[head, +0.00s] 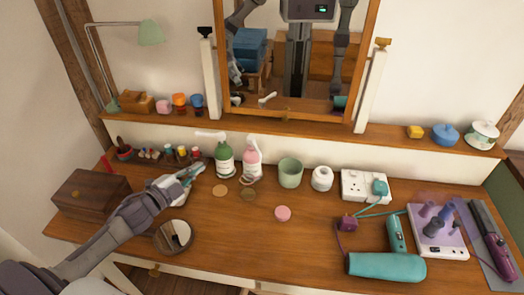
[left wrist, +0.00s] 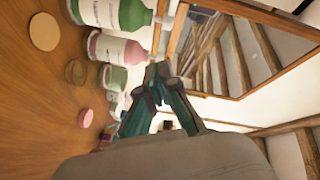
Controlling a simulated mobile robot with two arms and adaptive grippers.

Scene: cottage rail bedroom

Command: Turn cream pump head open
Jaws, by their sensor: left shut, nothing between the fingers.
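Two pump bottles stand upright near the back of the dressing table: a green one (head: 224,160) and a pink one (head: 252,163). Both have white labels, and I cannot tell which holds cream. The green bottle's white pump head (head: 209,134) points left. The pink bottle's white pump head (head: 249,140) is smaller in view. The green bottle (left wrist: 128,14) and pink bottle (left wrist: 118,48) also show in the left wrist view, with their tops partly cut off or hidden. My left gripper (head: 197,169) is shut and empty, left of the green bottle and apart from it. My right gripper is not directly in view.
A round mirror (head: 173,237) and wooden box (head: 91,194) lie near my left arm. Small jars (head: 183,153) stand behind the gripper. A green cup (head: 290,172) is right of the bottles. A teal hairdryer (head: 385,267) lies front right. The front middle is clear.

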